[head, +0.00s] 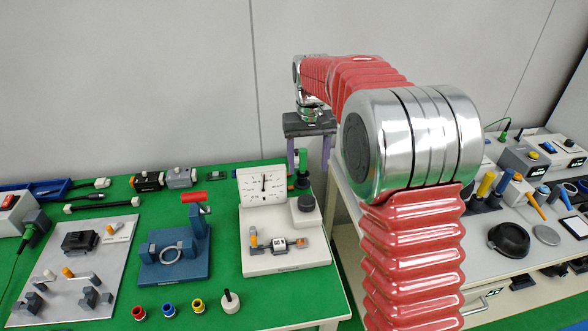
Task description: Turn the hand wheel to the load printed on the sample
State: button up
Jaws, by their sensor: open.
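A white tester (262,262) stands at the right side of the green table, with an upright dial (264,186) whose needle points about straight up. A sample (279,244) with a small printed label lies across its base, beside an orange-topped part; the print is too small to read surely. A dark round knob (305,203), which looks like the hand wheel, sits on a raised white block right of the dial. My gripper (309,160) is open, its two purple fingers pointing down behind the tester and above the knob in the picture. No held thing shows between them.
A blue fixture (176,262) and a grey plate (70,275) stand left. Small colored rings and a white knob (230,301) lie in front. A second cluttered table (470,270) is at right.

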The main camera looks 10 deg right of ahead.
aim_at(307, 200)
jog(key=n, duration=0.4)
jog(key=shift+r, duration=0.2)
dwell(0.4)
notch_tip(307, 200, down, 14)
jog(key=shift+r, duration=0.1)
dwell(0.6)
jog(key=shift+c, duration=0.3)
jog(key=c, duration=1)
